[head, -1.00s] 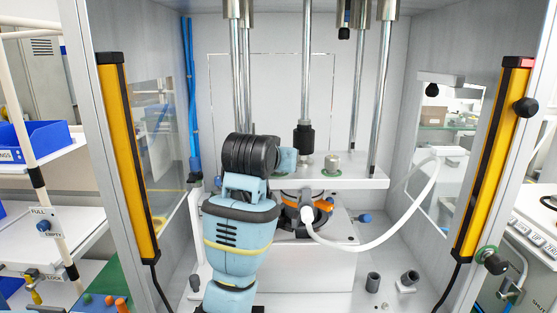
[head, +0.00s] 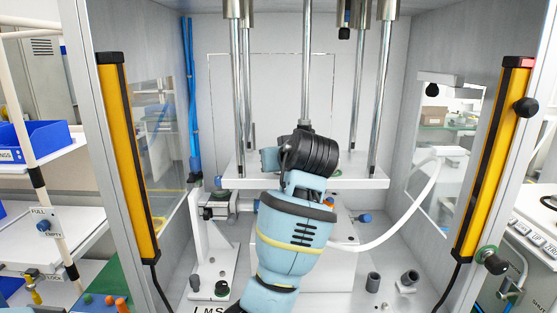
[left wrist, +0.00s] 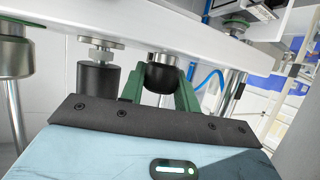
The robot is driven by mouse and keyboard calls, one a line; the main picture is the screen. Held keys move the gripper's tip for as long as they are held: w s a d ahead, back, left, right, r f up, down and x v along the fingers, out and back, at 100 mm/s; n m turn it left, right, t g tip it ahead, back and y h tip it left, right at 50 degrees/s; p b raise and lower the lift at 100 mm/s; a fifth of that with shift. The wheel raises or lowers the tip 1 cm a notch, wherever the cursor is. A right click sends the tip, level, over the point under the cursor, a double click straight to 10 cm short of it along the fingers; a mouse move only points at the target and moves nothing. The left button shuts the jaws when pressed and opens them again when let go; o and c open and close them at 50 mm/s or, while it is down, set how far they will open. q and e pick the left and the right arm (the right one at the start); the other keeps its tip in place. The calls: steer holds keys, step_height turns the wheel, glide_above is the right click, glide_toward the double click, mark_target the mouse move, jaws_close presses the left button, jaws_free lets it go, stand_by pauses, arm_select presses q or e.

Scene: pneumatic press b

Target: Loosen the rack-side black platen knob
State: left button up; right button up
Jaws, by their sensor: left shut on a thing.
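My left gripper (left wrist: 160,84) shows in the left wrist view, its two green fingers closed on either side of a dark round knob (left wrist: 162,74). The knob is just below the white platen edge (left wrist: 215,58). A second dark cylinder (left wrist: 98,78) under a metal stud stands to the left, apart from the fingers. In the head view my left arm reaches over the middle of the press, in front of the white platen (head: 365,180). There its wrist hides the fingers and the knob. My right gripper is not in view.
Vertical steel rods (head: 371,110) rise from the platen. Yellow-black light curtains (head: 128,160) and (head: 492,160) flank the opening. A white hose (head: 408,205) loops at the right. A white bracket (head: 208,245) stands at the left; small dark cylinders (head: 373,282) stand on the floor at the right.

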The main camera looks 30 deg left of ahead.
arm_select(q)
steer(key=n+g+y, duration=0.2)
steer(key=n+g, duration=0.1)
steer(key=shift+n+g, duration=0.3)
steer(key=shift+g, duration=0.1)
steer(key=n+g+y+b, duration=0.1)
steer(key=n+g, duration=0.2)
steer(key=shift+f+g, duration=0.15)
steer(key=shift+g, duration=0.15)
steer(key=shift+n+g, duration=0.3)
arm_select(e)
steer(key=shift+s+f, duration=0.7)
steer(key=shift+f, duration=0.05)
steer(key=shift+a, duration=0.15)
arm_select(q)
steer(key=o, duration=1)
steer(key=shift+c, duration=0.2)
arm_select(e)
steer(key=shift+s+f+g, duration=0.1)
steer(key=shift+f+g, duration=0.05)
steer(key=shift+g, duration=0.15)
arm_select(q)
steer(key=b+v, duration=0.1)
steer(key=v, duration=0.6)
steer(key=shift+w+d, duration=0.1)
steer(key=shift+d, duration=0.35)
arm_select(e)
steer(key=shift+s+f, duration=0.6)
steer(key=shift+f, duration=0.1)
